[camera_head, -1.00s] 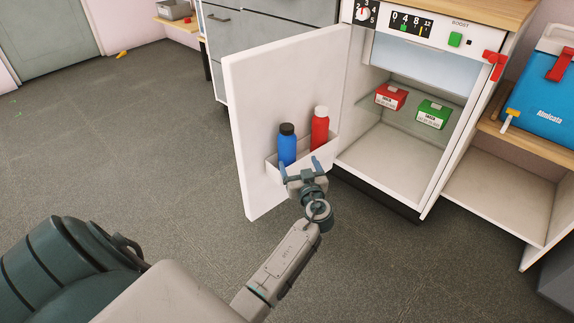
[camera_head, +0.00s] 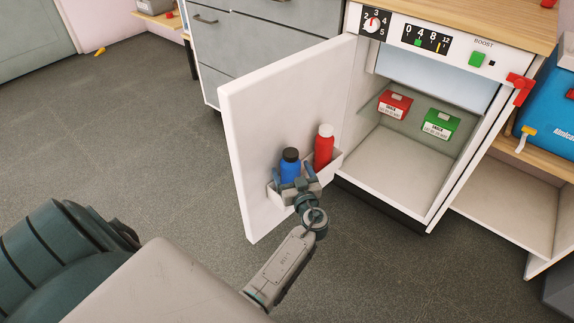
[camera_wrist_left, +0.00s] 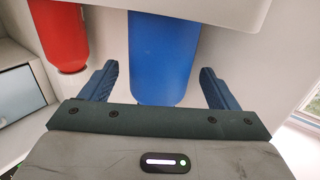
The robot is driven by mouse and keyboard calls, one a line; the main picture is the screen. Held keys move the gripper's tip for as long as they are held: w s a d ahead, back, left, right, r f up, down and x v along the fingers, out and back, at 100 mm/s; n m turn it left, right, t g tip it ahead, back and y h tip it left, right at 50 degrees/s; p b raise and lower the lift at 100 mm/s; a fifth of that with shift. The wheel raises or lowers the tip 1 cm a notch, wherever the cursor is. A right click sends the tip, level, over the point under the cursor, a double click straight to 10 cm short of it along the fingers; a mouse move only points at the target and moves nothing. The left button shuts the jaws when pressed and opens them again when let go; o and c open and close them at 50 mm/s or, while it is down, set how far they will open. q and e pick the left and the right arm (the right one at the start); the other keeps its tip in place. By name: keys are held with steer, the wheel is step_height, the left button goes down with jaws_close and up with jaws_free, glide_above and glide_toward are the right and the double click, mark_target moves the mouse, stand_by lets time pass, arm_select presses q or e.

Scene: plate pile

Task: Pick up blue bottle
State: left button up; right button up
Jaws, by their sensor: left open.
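The blue bottle (camera_head: 290,168) with a black cap stands upright in the white door bin (camera_head: 273,200) of the open fridge door. Its blue body fills the middle of the left wrist view (camera_wrist_left: 162,55). My left gripper (camera_head: 294,176) is open at the bottle, with one finger on each side of it. In the left wrist view the open fingers (camera_wrist_left: 160,85) flank the bottle, with gaps visible on both sides. A red bottle (camera_head: 324,148) with a white cap stands in the same bin, to the right. My right gripper is not in view.
The open fridge door (camera_head: 240,130) stands left of the fridge. Inside, a red box (camera_head: 395,105) and a green box (camera_head: 441,124) sit on the shelf. A blue cooler (camera_head: 548,110) is at the far right.

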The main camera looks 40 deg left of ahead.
arm_select(q)
steer(key=shift+w+a, duration=0.15)
steer(key=shift+w, duration=0.05)
steer(key=shift+r, duration=0.1)
steer(key=shift+c, duration=1.2)
steer(key=c, duration=1.5)
